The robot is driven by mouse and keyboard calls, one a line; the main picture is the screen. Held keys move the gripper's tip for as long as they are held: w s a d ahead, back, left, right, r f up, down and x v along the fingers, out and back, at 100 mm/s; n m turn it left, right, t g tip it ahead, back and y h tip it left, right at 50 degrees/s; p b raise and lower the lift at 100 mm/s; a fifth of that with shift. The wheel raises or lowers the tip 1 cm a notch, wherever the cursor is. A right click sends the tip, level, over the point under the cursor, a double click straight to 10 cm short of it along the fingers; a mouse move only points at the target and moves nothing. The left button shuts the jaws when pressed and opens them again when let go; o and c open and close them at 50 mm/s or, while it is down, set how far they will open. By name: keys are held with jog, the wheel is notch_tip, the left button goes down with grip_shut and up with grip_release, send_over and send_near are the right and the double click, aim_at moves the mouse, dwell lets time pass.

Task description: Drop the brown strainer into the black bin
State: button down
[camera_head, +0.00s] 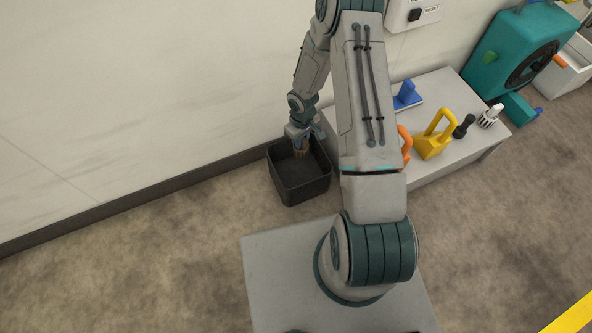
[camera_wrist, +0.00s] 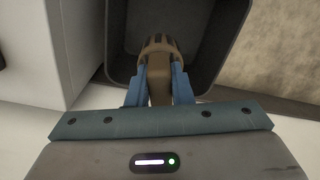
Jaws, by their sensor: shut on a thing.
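The brown strainer (camera_wrist: 158,75) is held between the blue fingers of my gripper (camera_wrist: 159,88) in the wrist view. Its ribbed end points away from the gripper, over the dark inside of the black bin (camera_wrist: 222,62). In the head view, the black bin (camera_head: 301,186) stands on the floor against the wall, left of the table. My gripper (camera_head: 300,141) is at the bin's opening there, with a small part of the strainer (camera_head: 301,153) showing below it. I cannot tell whether the strainer touches the bin.
A grey table (camera_head: 440,84) right of the bin bears a yellow-handled thing (camera_head: 434,142), an orange thing (camera_head: 405,145), a blue thing (camera_head: 407,97), and black and white pieces. A teal machine (camera_head: 515,50) stands behind. The floor left of the bin is clear.

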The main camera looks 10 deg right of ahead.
notch_tip(320, 180, down, 4)
jog(key=b, duration=0.2)
jog(key=shift+f+b, duration=0.2)
jog(key=shift+b, duration=0.2)
jog(key=c, duration=1.2)
grip_release()
notch_tip(320, 180, up, 14)
jog(key=p, duration=0.6)
